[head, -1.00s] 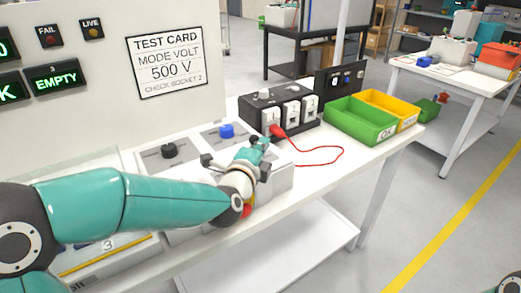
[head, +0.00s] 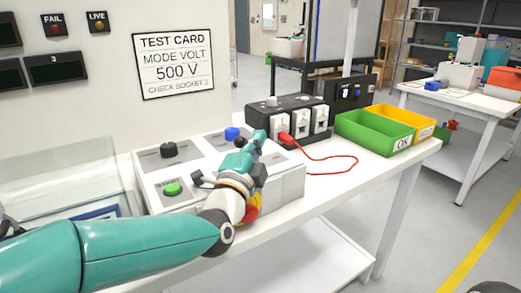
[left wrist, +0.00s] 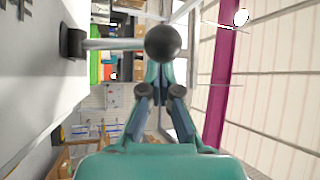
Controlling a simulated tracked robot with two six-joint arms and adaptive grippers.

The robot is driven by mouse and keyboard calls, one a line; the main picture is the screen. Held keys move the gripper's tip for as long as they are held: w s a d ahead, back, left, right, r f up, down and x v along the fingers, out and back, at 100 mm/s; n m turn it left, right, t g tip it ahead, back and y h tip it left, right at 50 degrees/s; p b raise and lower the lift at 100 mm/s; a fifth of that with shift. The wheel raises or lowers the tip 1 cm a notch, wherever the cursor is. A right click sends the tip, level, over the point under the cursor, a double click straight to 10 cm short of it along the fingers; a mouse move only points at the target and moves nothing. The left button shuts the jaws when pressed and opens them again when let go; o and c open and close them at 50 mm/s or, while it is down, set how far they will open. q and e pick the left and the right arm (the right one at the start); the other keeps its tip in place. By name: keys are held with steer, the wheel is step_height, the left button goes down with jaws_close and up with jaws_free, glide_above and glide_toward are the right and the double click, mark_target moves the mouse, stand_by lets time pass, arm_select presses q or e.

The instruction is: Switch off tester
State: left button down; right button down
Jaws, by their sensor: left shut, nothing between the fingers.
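The tester is a white box (head: 285,185) on the bench, with a black knob (head: 168,150), a blue knob (head: 232,134), a green button (head: 172,189) and a red button on yellow (head: 252,208), partly hidden by my arm. The display panel (head: 56,69) above is dark. My left gripper (head: 257,137) is shut and empty over the box's right part. In the left wrist view its closed fingers (left wrist: 160,75) are close to a black ball (left wrist: 163,43) on a metal rod standing out from the white face; touching or apart I cannot tell. My right gripper does not show.
A black socket box (head: 285,115) with a red plug and red lead (head: 330,162) stands beyond the tester. Green (head: 372,131) and yellow (head: 402,118) bins sit at the right end of the bench. A clear cover (head: 65,180) is at the left.

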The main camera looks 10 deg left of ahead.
arm_select(q)
steer(key=shift+w+d+r+p, duration=0.1)
steer(key=shift+d+r+p, duration=0.15)
steer(key=shift+d+p, duration=0.1)
steer(key=shift+d+r+p, duration=0.8)
steer(key=shift+d, duration=0.35)
steer(key=s+f+b, duration=0.2)
steer(key=s+f, duration=0.3)
steer(key=s, duration=0.3)
steer(key=shift+s+a, duration=0.35)
steer(key=shift+s, duration=0.05)
steer(key=shift+f, duration=0.15)
